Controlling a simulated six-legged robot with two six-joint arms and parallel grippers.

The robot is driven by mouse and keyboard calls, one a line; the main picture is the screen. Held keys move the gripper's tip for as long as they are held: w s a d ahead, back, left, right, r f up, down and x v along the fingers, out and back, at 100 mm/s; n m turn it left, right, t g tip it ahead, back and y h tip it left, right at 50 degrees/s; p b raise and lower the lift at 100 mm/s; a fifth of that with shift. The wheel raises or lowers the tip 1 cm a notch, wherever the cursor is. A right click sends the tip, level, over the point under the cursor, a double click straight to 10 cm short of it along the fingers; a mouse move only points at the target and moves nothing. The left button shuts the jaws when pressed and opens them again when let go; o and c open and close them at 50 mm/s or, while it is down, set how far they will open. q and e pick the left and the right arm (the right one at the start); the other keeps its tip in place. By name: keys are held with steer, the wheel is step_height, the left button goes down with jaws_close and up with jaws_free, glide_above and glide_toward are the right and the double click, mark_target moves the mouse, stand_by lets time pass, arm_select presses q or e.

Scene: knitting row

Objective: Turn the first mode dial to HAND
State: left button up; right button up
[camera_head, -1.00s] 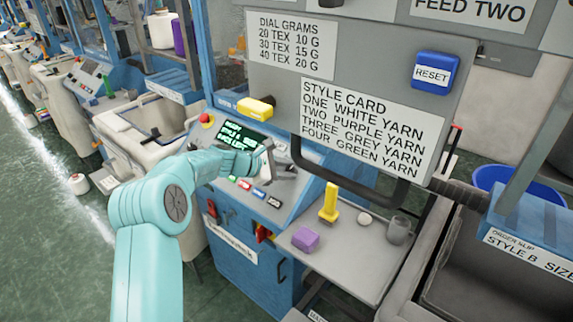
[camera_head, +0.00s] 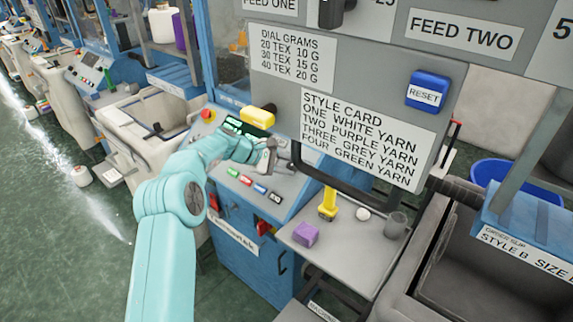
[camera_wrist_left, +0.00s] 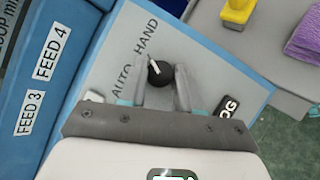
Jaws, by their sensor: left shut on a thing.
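The black round mode dial (camera_wrist_left: 159,73) with a white pointer mark shows in the left wrist view, on a grey panel marked AUTO and HAND. The pointer slants up and left, roughly towards the word HAND (camera_wrist_left: 147,38). My left gripper (camera_wrist_left: 166,82) is shut on the dial, one finger on each side. In the head view my left gripper (camera_head: 268,155) reaches the sloping console top, right of its dark screen (camera_head: 240,128); its fingers hide the dial there. My right gripper is not in view.
The grey sign panel (camera_head: 285,105) hangs close above and behind the gripper. Coloured buttons (camera_head: 253,186) line the console's front.

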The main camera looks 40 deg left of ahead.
arm_select(q)
steer(key=shift+r, duration=0.15)
steer(key=o, duration=0.9)
steer(key=shift+o, duration=0.8)
steer(key=shift+s, duration=0.1)
steer(key=shift+s+a+r, duration=0.1)
steer(key=shift+a, duration=0.1)
steer(key=b+v, duration=0.2)
steer(key=v, duration=1.4)
steer(key=shift+b, duration=0.35)
steer(key=shift+d, duration=0.1)
